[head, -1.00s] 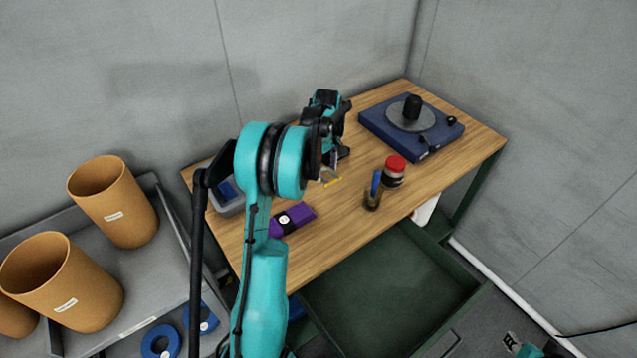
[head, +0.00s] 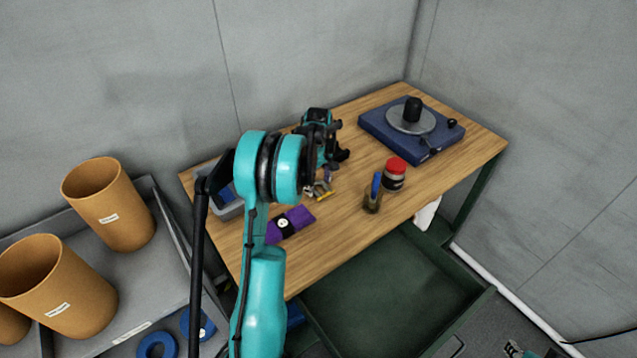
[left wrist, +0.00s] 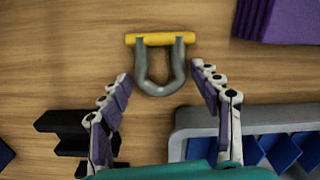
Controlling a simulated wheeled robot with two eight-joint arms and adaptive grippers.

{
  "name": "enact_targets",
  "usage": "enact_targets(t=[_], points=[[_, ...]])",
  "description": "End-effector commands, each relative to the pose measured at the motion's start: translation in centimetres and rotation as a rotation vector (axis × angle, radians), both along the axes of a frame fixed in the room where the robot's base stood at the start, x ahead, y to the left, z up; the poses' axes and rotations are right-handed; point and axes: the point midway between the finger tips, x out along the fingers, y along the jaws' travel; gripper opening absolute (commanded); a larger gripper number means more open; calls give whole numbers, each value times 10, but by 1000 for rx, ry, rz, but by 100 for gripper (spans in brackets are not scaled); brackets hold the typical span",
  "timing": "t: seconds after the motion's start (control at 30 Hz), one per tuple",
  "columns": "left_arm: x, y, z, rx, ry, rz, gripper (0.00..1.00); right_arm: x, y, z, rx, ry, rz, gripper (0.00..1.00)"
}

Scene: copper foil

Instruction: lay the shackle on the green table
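The shackle (left wrist: 159,80) is a grey U with a yellow pin (left wrist: 160,39). It appears to lie flat on the wooden top of the green-framed table (head: 350,228). In the head view the shackle's yellow pin (head: 324,196) shows just below my left gripper (head: 327,176). In the left wrist view my left gripper (left wrist: 159,74) is open, its two fingers apart on either side of the shackle's curved end, with gaps to both. Something that looks like my right gripper (head: 514,348) just enters at the lower right; its fingers are too cut off to judge.
A purple block with a black band (head: 299,216) and a grey bin (head: 231,212) stand near the shackle. A red-lidded jar (head: 395,176), a cup with a blue item (head: 373,198) and a blue turntable device (head: 371,126) are to the right. An open green drawer (head: 390,290) juts out in front.

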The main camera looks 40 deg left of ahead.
Motion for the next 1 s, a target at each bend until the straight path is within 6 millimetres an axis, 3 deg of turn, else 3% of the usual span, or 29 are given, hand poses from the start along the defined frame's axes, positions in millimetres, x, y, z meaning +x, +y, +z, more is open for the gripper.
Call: enact_targets(t=[0.3, 0.43, 0.8, 1.0], points=[[0, 0, 1, 0, 0, 0, 74, 0, 0, 1, 0, 0, 0, 30], [0, 0, 12, 0, 0, 0, 74, 0, 0, 6, 0, 0, 0, 30], [0, 0, 90, -1, 0, 0, 74, 0, 0, 34, 0, 0, 0, 30], [0, 0, 117, -1, 0, 0, 74, 0, 0, 41, 0, 0, 0, 30]])
